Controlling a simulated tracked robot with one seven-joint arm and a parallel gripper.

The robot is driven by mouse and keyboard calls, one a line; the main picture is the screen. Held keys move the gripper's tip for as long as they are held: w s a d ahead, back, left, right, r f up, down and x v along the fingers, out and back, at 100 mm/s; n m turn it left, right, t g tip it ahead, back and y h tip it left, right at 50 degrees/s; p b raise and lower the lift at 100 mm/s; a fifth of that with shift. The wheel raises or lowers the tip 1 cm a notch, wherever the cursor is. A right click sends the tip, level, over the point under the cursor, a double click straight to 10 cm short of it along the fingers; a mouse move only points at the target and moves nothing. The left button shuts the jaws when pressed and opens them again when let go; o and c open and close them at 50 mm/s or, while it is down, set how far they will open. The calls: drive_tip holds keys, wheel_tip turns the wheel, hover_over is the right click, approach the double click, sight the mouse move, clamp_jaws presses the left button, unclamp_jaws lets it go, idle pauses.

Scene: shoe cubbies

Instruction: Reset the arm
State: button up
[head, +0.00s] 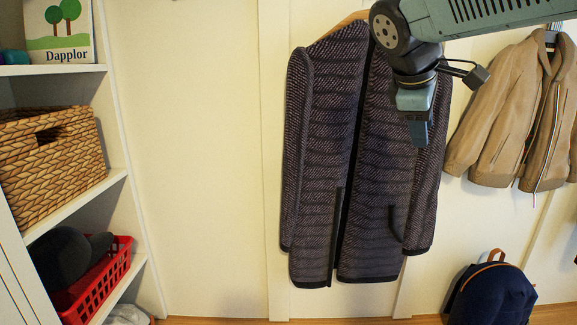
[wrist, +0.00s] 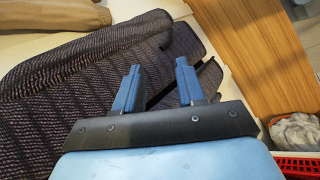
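My arm reaches in from the upper right of the head view, and my gripper (head: 419,138) points down in front of the dark striped coat (head: 325,150). In the wrist view my gripper (wrist: 160,80) shows two blue fingers standing apart with a gap between them. Nothing is held between them. The coat (wrist: 60,90) lies behind the fingers in that view; whether they touch it I cannot tell.
A tan jacket (head: 510,110) hangs to the right. A dark blue backpack (head: 492,298) is at the lower right. Shelves at the left hold a wicker basket (head: 50,165) and a red crate (head: 108,285) with a dark item. The wall between shelves and coat is clear.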

drive_tip(key=s+a+f+m+y, duration=0.1)
drive_tip(key=s+f+m+y, duration=0.4)
drive_tip(key=s+f+m, duration=0.6)
drive_tip(key=shift+s+a+f+t, duration=0.2)
drive_tip(key=shift+f+t, duration=0.1)
drive_tip(key=shift+f, duration=1.15)
idle(0.5)
